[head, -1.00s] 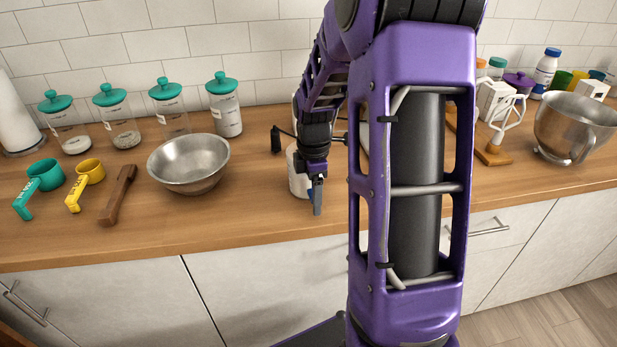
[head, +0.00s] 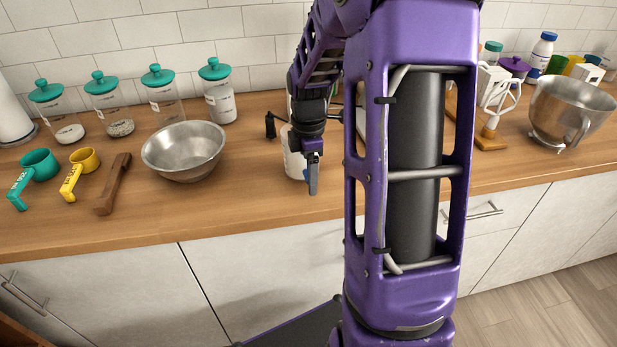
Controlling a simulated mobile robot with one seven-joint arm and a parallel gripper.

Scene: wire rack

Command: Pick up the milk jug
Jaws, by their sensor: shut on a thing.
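A white jug (head: 293,160), which I take to be the milk jug, is near the middle of the wooden counter (head: 245,200). It is partly hidden behind my gripper (head: 312,190) and wrist. My gripper points down at the jug's near right side, with its fingers shut on it. The contact itself is hard to see. The jug looks upright. I cannot tell whether its base is clear of the counter.
A metal bowl (head: 183,152) stands left of the jug, with a brown wooden tool (head: 113,184) and measuring cups (head: 40,165) further left. Teal-lidded jars (head: 218,92) line the back. A mixer bowl (head: 570,112) stands right. My purple arm hides the counter's middle right.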

